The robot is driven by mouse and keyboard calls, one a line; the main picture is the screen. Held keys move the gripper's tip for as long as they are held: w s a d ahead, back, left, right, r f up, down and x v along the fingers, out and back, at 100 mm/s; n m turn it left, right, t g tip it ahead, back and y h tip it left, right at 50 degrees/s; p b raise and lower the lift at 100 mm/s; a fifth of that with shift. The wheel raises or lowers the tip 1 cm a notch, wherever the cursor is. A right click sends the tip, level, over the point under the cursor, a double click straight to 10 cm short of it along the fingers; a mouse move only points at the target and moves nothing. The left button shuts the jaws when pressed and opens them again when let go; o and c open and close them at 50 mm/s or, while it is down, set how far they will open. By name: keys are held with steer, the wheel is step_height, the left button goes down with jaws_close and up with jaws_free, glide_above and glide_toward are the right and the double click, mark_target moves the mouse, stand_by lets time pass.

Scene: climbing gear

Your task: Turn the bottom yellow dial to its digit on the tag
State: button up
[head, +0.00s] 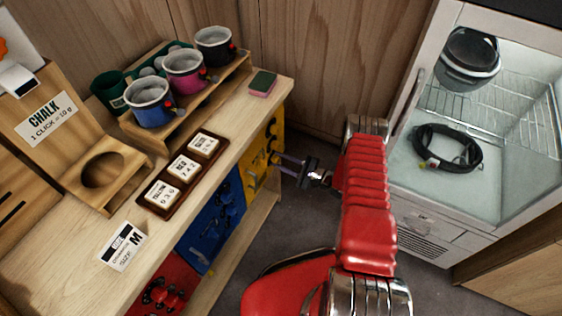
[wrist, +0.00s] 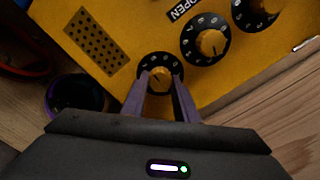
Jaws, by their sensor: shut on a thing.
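The yellow panel (head: 262,160) is on the side of the bench, and it fills much of the wrist view (wrist: 130,25). Three black dials with orange knobs run in a slanting row there: the lowest dial in that view (wrist: 150,62), a middle dial (wrist: 209,42) and an upper-right dial (wrist: 262,8). My gripper (wrist: 160,82) is shut on the knob of the lowest dial, one finger on each side. In the head view my gripper (head: 275,160) reaches the panel from the right.
A blue panel (head: 213,225) and a red panel (head: 158,290) sit on the same bench side. Cups (head: 185,68) stand on a wooden rack on the bench top.

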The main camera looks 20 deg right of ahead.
steer(key=n, duration=1)
steer(key=shift+s+a+n, duration=0.1)
steer(key=shift+s+n, duration=0.05)
steer(key=shift+n, duration=0.25)
steer(key=shift+f, duration=0.15)
steer(key=o, duration=1.1)
steer(key=shift+c, duration=0.2)
steer(key=shift+r, duration=0.2)
steer(key=v, duration=1.3)
steer(key=shift+s+d, duration=0.2)
steer(key=shift+d, duration=0.15)
